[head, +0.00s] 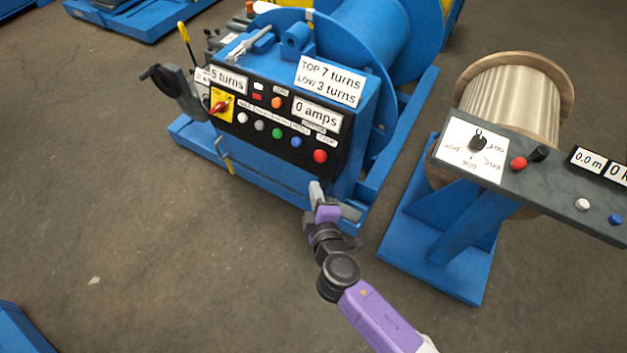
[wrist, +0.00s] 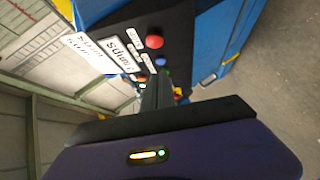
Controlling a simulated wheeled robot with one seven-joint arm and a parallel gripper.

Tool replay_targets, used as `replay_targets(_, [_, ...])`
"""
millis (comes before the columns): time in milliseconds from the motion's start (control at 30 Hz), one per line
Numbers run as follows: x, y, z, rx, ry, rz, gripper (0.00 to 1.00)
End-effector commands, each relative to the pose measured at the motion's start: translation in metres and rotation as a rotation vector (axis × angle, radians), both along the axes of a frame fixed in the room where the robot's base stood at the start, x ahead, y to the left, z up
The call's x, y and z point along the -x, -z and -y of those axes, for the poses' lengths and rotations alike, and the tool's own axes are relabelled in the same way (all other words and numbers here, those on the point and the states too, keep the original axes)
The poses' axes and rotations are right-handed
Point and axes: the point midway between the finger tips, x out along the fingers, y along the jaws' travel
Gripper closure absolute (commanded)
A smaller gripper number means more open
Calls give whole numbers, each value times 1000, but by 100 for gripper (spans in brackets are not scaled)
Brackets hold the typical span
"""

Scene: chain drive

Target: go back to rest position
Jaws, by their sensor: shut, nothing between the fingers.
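My gripper (head: 316,190) is at the end of my purple and black arm, in front of the lower right of the blue winch machine (head: 340,110). In the head view it appears just below the machine's black control panel (head: 250,118). It is shut and empty. In the wrist view the closed fingers (wrist: 158,90) point toward the panel's row of buttons. The red button (head: 320,156) also shows in the wrist view (wrist: 154,41), beside the fingers. I cannot tell whether the fingertips touch anything.
A second blue stand (head: 430,235) with a pale spool (head: 515,95) and its own dial panel (head: 472,150) stands to the right. A dark lever handle (head: 175,88) sticks out at the machine's left. The floor (head: 120,220) at front left is mostly clear.

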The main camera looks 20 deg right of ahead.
Motion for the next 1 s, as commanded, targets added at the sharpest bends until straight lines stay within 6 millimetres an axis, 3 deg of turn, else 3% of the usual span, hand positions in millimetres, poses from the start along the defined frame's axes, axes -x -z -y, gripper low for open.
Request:
replay_targets(733, [6, -2, -4, 0, -8, 1, 100])
replay_targets(833, [3, -6, -14, -43, -41, 12, 100])
replay_targets(900, [-1, -18, -27, -109, -75, 38, 100])
replay_targets(1000, [10, -31, -42, -227, -130, 62, 100])
